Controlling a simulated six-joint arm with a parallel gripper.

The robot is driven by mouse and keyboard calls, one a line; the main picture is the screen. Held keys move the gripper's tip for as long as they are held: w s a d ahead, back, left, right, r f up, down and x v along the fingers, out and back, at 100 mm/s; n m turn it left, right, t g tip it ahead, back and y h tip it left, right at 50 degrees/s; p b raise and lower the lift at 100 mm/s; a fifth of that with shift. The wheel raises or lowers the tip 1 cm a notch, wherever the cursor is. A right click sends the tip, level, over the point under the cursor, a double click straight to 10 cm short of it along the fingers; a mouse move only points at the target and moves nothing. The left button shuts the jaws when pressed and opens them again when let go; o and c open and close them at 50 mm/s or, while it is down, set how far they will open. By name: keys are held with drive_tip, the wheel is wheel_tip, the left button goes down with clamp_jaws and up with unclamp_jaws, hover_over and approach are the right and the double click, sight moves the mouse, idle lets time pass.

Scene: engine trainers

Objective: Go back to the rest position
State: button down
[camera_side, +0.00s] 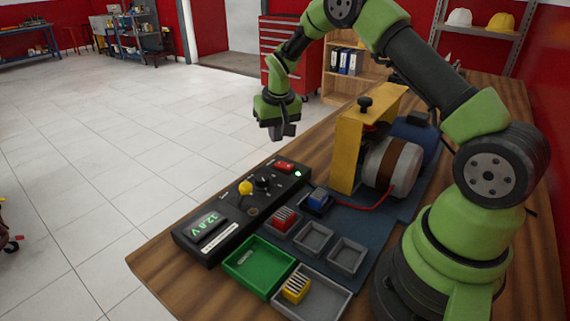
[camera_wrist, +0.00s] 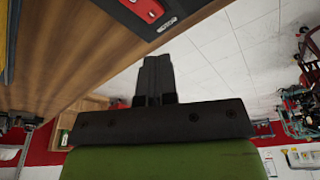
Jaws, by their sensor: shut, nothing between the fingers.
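My gripper (camera_side: 283,131) hangs from the green arm beyond the table's far left edge, above the floor and higher than the tabletop. Its fingers are shut with nothing between them. In the wrist view the closed fingers (camera_wrist: 154,75) show as one dark block, with the wooden table edge to the left and white floor tiles to the right. The black control panel (camera_side: 240,212) lies below and nearer the camera in the side view. Its red switch (camera_side: 284,166) is at its far end, and a corner of the panel shows in the wrist view (camera_wrist: 148,14).
On the table (camera_side: 160,262) stand a yellow frame (camera_side: 347,150) with a motor (camera_side: 392,167), a green tray (camera_side: 259,265), a grey tray (camera_side: 325,301) with a yellow block (camera_side: 296,288), and small bins holding a red block (camera_side: 283,218) and a blue block (camera_side: 318,197). Open air surrounds the gripper.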

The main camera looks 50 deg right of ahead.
drive_tip(key=shift+r, duration=0.6)
drive_tip(key=s+a+r+t, duration=0.1)
drive_tip(key=s+a+r, duration=0.2)
drive_tip(key=r, duration=0.3)
drive_tip(key=s+a+r+t+y, duration=0.1)
drive_tip(key=s+a+r, duration=0.2)
drive_tip(key=r, duration=0.3)
drive_tip(key=s+a+r+t, duration=0.1)
drive_tip(key=s+a+r, duration=0.2)
drive_tip(key=s+r, duration=0.15)
drive_tip(key=s+a+r+n+t+y, duration=0.1)
drive_tip(key=s+a, duration=0.2)
drive_tip(key=s, duration=0.4)
drive_tip(key=s+a+r+n+t+y, duration=0.1)
drive_tip(key=s+a+r, duration=0.1)
drive_tip(key=s, duration=0.6)
drive_tip(key=shift+s+a, duration=0.25)
drive_tip(key=shift+a, duration=0.55)
